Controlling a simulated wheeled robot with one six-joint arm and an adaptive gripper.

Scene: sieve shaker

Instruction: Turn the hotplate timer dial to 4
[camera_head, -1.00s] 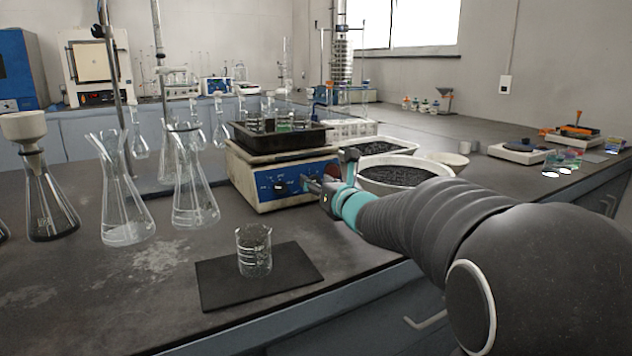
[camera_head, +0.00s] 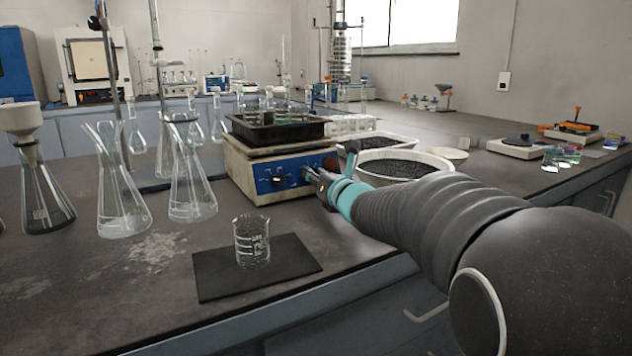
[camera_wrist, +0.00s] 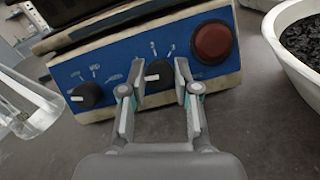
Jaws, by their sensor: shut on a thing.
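The hotplate (camera_head: 245,176) is a cream box with a blue front panel, and a black tray of glassware stands on top. In the wrist view the blue panel (camera_wrist: 120,78) carries a black left knob (camera_wrist: 86,95), a black right dial (camera_wrist: 158,74) and a round red button (camera_wrist: 212,43). My gripper (camera_wrist: 160,72) has one finger on each side of the right dial and is shut on it. Small white marks show above this dial, too blurred to read surely.
A beaker (camera_head: 252,242) stands on a black mat (camera_head: 215,280) in front of the hotplate. Several flasks (camera_head: 192,185) stand to the left. A white bowl of dark granules (camera_head: 400,168) is close on the right, beside my wrist.

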